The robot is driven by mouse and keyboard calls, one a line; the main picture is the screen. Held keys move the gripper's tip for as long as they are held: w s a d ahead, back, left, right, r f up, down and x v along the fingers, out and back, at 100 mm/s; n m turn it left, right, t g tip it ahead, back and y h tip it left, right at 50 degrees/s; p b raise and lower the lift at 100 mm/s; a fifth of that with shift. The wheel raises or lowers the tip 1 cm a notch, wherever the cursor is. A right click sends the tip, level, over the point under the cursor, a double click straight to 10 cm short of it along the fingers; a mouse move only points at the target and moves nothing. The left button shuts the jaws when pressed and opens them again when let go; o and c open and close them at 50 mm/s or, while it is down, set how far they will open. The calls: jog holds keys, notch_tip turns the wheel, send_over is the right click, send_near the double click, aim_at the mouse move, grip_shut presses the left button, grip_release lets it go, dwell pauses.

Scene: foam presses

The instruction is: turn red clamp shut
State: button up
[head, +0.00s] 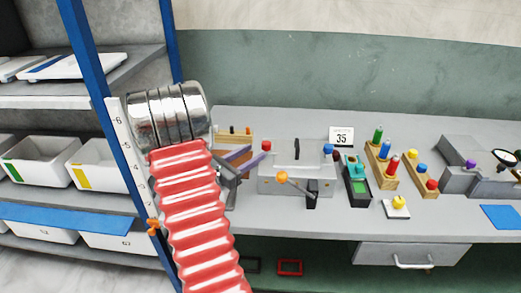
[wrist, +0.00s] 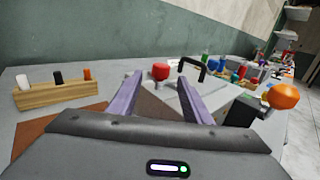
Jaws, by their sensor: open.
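The red clamp shows as a red knob (head: 266,146) on the back left corner of the grey press (head: 300,180). In the wrist view the red knob (wrist: 160,71) appears between my two purple fingertips, just past them. My gripper (head: 257,153) is at the left end of the press. In the wrist view my gripper (wrist: 160,78) is open with nothing between its fingers. I cannot tell exactly how far the tips are from the knob. The knob's lower part is hard to make out.
The press also has a black handle (head: 297,148), a blue knob (head: 328,148) and an orange-ball lever (head: 282,177) in front. A wooden block with pegs (wrist: 58,92) stands at the left. Peg racks (head: 380,160) and a teal-and-black device (head: 357,183) stand at the right.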

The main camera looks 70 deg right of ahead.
aim_at(263, 148)
jog(key=v, duration=0.2)
jog(key=shift+w+a, duration=0.2)
jog(key=shift+a, duration=0.1)
jog(key=a, duration=0.1)
jog(key=w+a, duration=0.1)
jog(key=a, duration=0.1)
jog(key=shift+a+t, duration=0.3)
jog(key=shift+d, duration=0.15)
jog(key=x, duration=1.3)
jog(key=shift+s+d+r, duration=0.1)
jog(key=shift+d+r, duration=0.1)
jog(key=shift+d, duration=0.05)
jog(key=shift+c, duration=0.7)
